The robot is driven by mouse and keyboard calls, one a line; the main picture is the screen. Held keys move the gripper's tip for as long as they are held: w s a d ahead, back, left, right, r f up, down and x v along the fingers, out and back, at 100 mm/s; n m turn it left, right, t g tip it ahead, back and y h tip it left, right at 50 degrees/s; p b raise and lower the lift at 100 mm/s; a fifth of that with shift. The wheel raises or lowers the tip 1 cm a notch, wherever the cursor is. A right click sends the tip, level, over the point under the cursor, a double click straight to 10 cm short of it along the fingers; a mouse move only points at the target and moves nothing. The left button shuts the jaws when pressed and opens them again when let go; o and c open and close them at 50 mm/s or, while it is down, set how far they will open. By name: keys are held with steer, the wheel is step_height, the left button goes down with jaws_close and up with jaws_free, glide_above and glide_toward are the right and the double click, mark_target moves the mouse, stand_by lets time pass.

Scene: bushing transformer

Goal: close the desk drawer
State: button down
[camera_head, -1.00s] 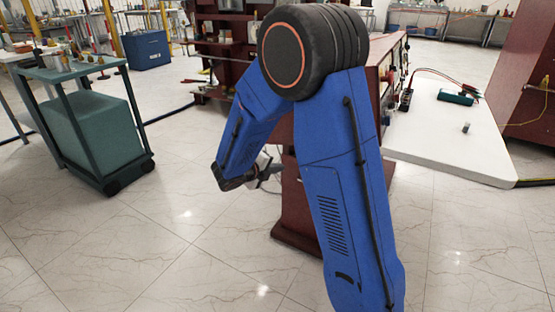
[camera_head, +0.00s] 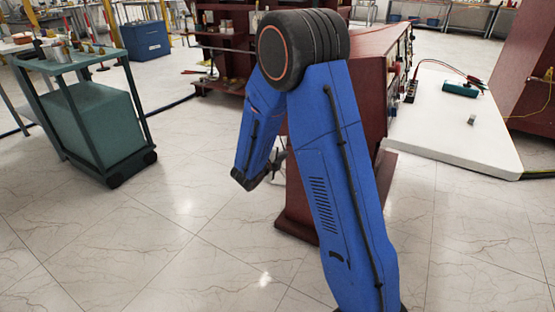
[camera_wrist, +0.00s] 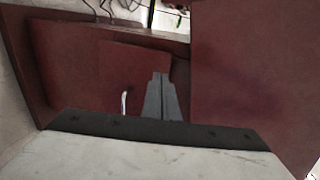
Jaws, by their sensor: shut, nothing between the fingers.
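The desk is dark red-brown with a white top (camera_head: 455,125) and stands right of centre in the head view, partly behind my arm. No drawer shows clearly there. In the wrist view a red-brown panel (camera_wrist: 138,66), perhaps the drawer front, has a pale upright handle (camera_wrist: 125,103). How far any drawer stands out cannot be told. My gripper (camera_wrist: 160,76) is shut and empty, its grey fingers together just right of the handle and in front of the red-brown panels. Contact cannot be told. In the head view my gripper (camera_head: 279,158) is small, left of the desk's side.
A green cart (camera_head: 95,120) stands at the left. A blue box (camera_head: 146,40) and red-brown shelving (camera_head: 222,45) are behind. A green meter (camera_head: 460,88) with leads lies on the desk top. The tiled floor is clear in front and left of the desk.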

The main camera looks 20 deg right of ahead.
mark_target(293, 147)
steer(key=shift+r+x, duration=0.2)
steer(key=shift+x, duration=0.6)
steer(key=shift+r+x, duration=0.15)
steer(key=shift+x, duration=0.65)
steer(key=shift+r+x, duration=0.2)
steer(key=shift+x, duration=0.6)
steer(key=shift+w+d, duration=0.1)
steer(key=shift+d, duration=0.1)
steer(key=w+d, duration=0.2)
steer(key=d, duration=0.1)
steer(key=shift+w, duration=0.15)
steer(key=shift+w+d+r, duration=0.1)
steer(key=shift+w+d, duration=0.1)
